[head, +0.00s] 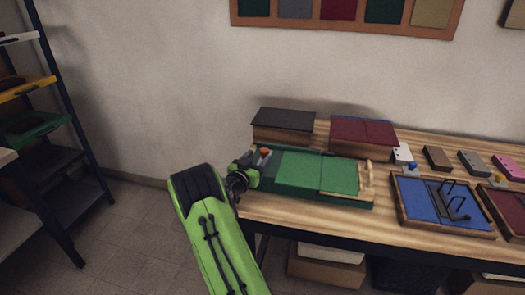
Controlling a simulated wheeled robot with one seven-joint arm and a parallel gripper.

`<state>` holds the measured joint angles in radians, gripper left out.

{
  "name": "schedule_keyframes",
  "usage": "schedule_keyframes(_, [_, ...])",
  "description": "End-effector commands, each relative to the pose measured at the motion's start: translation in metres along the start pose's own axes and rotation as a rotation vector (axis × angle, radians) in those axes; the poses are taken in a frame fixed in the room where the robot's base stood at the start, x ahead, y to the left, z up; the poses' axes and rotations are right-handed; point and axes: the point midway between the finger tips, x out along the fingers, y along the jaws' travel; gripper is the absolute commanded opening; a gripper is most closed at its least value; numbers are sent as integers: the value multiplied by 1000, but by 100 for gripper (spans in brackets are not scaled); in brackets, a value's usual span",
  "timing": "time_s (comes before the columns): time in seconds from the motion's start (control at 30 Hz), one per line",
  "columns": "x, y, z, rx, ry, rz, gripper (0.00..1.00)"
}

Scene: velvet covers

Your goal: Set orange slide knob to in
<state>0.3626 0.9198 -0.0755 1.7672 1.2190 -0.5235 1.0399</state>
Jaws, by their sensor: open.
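A small orange knob (265,152) shows at the left end of a green velvet-covered case (300,174) on the wooden table. My gripper (262,161) is at that left end, close beside the knob, at the end of my green arm. It is open, but its fingers are small and partly hidden by my wrist. I cannot tell whether it touches the knob. The knob's track and its in or out position are too small to make out.
A dark-lidded box (284,120) and a red-topped box (363,132) stand behind the case. A blue tray (417,202) with a dark handle is to the right. Small blocks line the back right. A shelf rack (70,150) stands far left.

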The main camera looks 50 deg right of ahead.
Motion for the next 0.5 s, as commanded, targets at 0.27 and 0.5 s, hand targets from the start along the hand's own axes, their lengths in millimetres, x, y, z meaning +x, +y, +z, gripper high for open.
schedule_keyframes(0.27, [50, 0, 0, 2, 1, 1, 59])
schedule_keyframes(0.5, [55, 0, 0, -1, 0, 0, 59])
